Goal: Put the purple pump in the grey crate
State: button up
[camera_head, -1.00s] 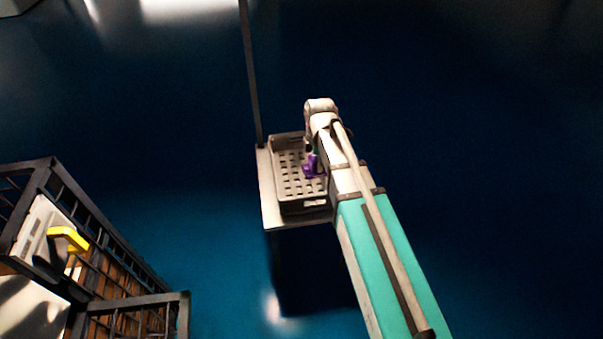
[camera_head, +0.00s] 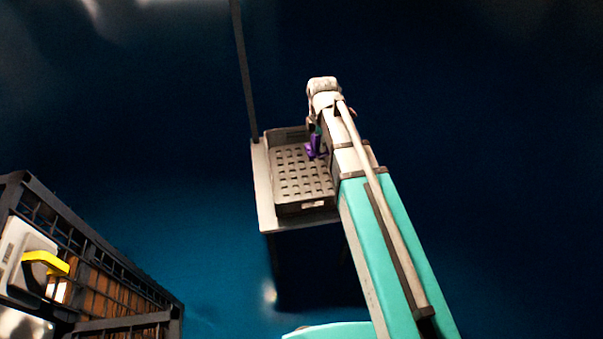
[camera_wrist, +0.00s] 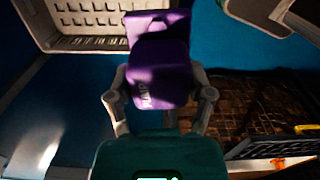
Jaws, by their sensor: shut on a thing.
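The purple pump (camera_head: 315,147) is held in my gripper (camera_wrist: 160,98), whose two fingers close on its sides in the wrist view, where the pump (camera_wrist: 160,62) fills the upper middle. In the head view the pump shows over the far right part of the grey crate (camera_head: 300,180), which stands open on a small pale table. My arm hides the crate's right side and most of the gripper. In the wrist view the crate (camera_wrist: 92,43) lies at the upper left, beyond the pump. How high the pump is above the crate floor I cannot tell.
The pale table (camera_head: 262,190) has a narrow bare strip left of the crate. A thin dark post (camera_head: 243,75) rises at its far left corner. A black-framed cart (camera_head: 95,265) with a yellow-handled thing (camera_head: 46,261) stands at the lower left. The blue floor around is clear.

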jog(key=shift+a+f, duration=0.1)
jog(key=shift+a, duration=0.1)
jog(key=shift+a+f+b, duration=0.1)
jog(key=shift+f+b, duration=0.3)
jog(key=shift+b, duration=0.1)
jog(key=w+a+f+b, duration=0.1)
jog(key=w+f+b, duration=0.3)
jog(key=f+b, duration=0.7)
jog(key=w+a+f+m+b, duration=0.1)
jog(key=w+f+b, duration=0.3)
jog(key=f+b, duration=0.8)
jog(key=shift+a+f, duration=0.15)
jog(key=shift+a, duration=0.4)
jog(key=b, duration=0.7)
send_over(307, 191)
notch_tip(307, 191, down, 6)
jog(key=shift+w+d+f, duration=0.1)
jog(key=shift+f, duration=0.05)
jog(key=shift+f+b, duration=1.6)
jog(key=shift+f, duration=0.25)
jog(key=shift+f, duration=0.1)
